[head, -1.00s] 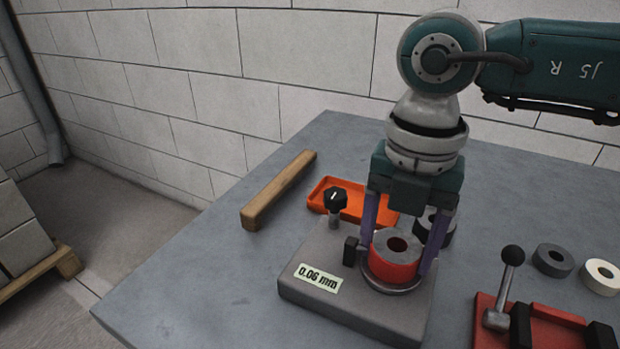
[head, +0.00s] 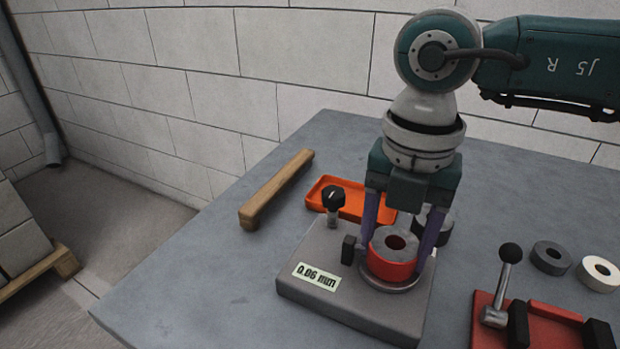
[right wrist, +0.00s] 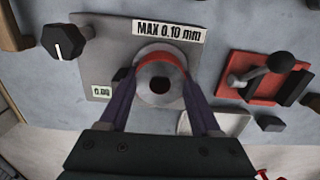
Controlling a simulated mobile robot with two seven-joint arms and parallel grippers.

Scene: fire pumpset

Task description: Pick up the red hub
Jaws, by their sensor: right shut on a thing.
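The red hub (head: 391,267) is a short ring with a red side, a grey top and a dark bore. It is upright over the round metal seat of the grey gauge block (head: 330,312); I cannot tell whether it touches the seat. My right gripper (head: 396,254) points down, its two purple fingers shut on the hub from either side. The right wrist view shows the hub (right wrist: 160,62) between the fingers (right wrist: 160,88). My left gripper is not in view.
The block carries a black knob (head: 333,198) and a "0.06 mm" label (head: 317,277). Behind are an orange tray (head: 352,207), a dark grey ring (head: 447,228) and a wooden bar (head: 277,189). At right are a red lever fixture (head: 487,304), a dark ring (head: 551,258) and a pale ring (head: 598,273).

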